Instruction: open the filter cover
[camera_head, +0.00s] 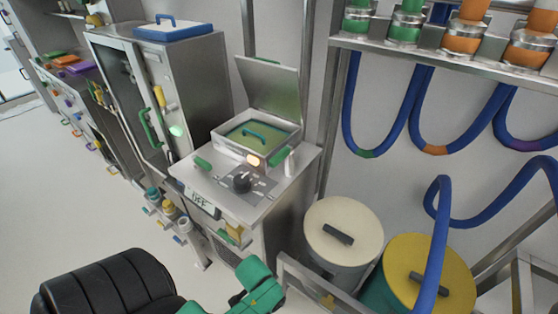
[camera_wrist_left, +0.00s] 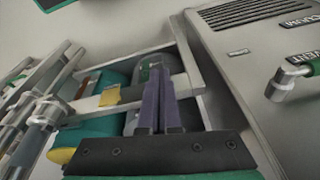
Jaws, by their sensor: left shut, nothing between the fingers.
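A metal machine (camera_head: 290,190) stands in the middle of the head view. An open-topped box (camera_head: 230,150) sits on it, and its square cover (camera_head: 270,88) stands raised at the back. A green filter panel (camera_head: 252,138) with a blue handle shows inside the box. In the left wrist view, my left gripper (camera_wrist_left: 160,98) has its purple fingers together with nothing between them. It points toward a metal frame beside a grey panel, away from any visible cover. My green arm part shows at the bottom of the head view. My right gripper is in neither view.
A cream-lidded drum (camera_head: 343,228) and a yellow-lidded drum (camera_head: 432,280) stand right of the machine behind a metal rail. Blue hoses (camera_head: 410,110) hang above them. A tall cabinet (camera_head: 200,80) stands behind left. The floor (camera_head: 70,215) at left is clear.

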